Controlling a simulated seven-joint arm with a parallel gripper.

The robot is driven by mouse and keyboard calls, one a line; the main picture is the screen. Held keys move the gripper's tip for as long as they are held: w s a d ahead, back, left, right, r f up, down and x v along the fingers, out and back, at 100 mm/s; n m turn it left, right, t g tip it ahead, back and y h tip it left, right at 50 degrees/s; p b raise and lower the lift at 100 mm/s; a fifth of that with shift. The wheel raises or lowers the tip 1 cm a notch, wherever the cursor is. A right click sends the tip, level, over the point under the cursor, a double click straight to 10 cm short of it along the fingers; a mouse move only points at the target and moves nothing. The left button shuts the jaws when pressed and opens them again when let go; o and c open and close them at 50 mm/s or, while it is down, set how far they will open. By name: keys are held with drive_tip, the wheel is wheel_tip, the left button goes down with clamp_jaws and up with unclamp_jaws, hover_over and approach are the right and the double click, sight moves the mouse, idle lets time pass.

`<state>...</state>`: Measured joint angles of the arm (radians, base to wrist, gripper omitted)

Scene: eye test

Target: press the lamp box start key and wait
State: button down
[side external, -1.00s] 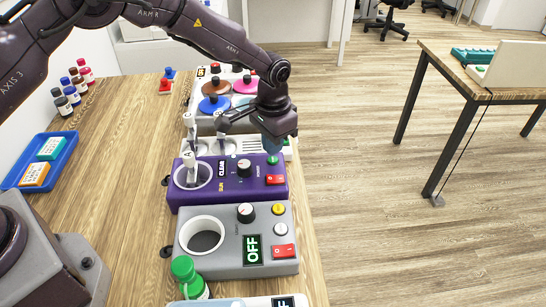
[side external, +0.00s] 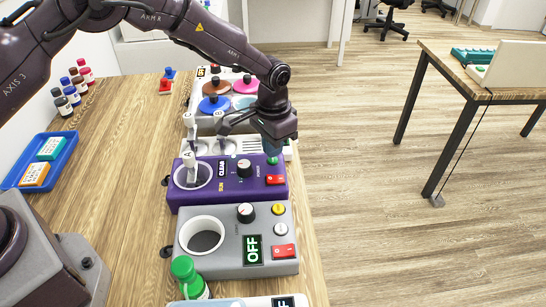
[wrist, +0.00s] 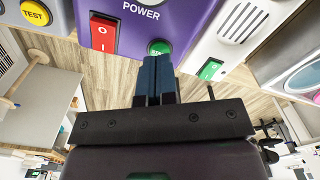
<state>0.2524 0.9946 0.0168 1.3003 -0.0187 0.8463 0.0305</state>
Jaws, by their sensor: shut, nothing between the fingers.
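A purple box (side external: 232,194) stands on the wooden bench, with a knob (side external: 244,168), a red rocker switch (side external: 276,180), a small lit display reading CLEAR (side external: 222,168) and a green round key (side external: 272,160). I cannot read a name that marks it as the lamp box. A white-capped tube marked A (side external: 189,168) stands in its round well. My gripper (side external: 271,152) is shut and empty, pointing down at the green key. In the wrist view the closed fingertips (wrist: 158,60) overlap the near edge of the green key (wrist: 160,46); whether they touch it is unclear.
A grey box (side external: 215,260) with an OFF display stands in front of the purple one. A white grilled box (side external: 262,145) stands behind it. A green-capped bottle (side external: 186,275) and a blue tray (side external: 62,172) are nearby.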

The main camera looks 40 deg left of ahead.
drive_tip(key=shift+f, duration=0.85)
idle(0.4)
wheel_tip(320, 180, up, 8)
idle(0.9)
drive_tip(key=shift+s+a+f+g, duration=0.15)
drive_tip(key=shift+s+f, duration=0.15)
drive_tip(key=shift+s, duration=0.3)
drive_tip(key=shift+s+a+f+g, duration=0.15)
drive_tip(key=shift+s+f, duration=0.15)
drive_tip(key=shift+s, duration=0.3)
drive_tip(key=s+a+r+n+t, duration=0.1)
drive_tip(key=s+a+r+t, duration=0.1)
drive_tip(key=s+a+r, duration=0.2)
drive_tip(key=s+a+r+n+t, duration=0.1)
drive_tip(key=s+a+r+t, duration=0.1)
drive_tip(key=s+r, duration=0.8)
drive_tip(key=s+a+r+n+t, duration=0.1)
drive_tip(key=s+a+r, duration=0.4)
drive_tip(key=s, duration=0.8)
wheel_tip(320, 180, up, 3)
drive_tip(key=shift+s+a+f+t, duration=0.1)
drive_tip(key=shift+s+a+t, duration=0.2)
drive_tip(key=shift+t, duration=0.3)
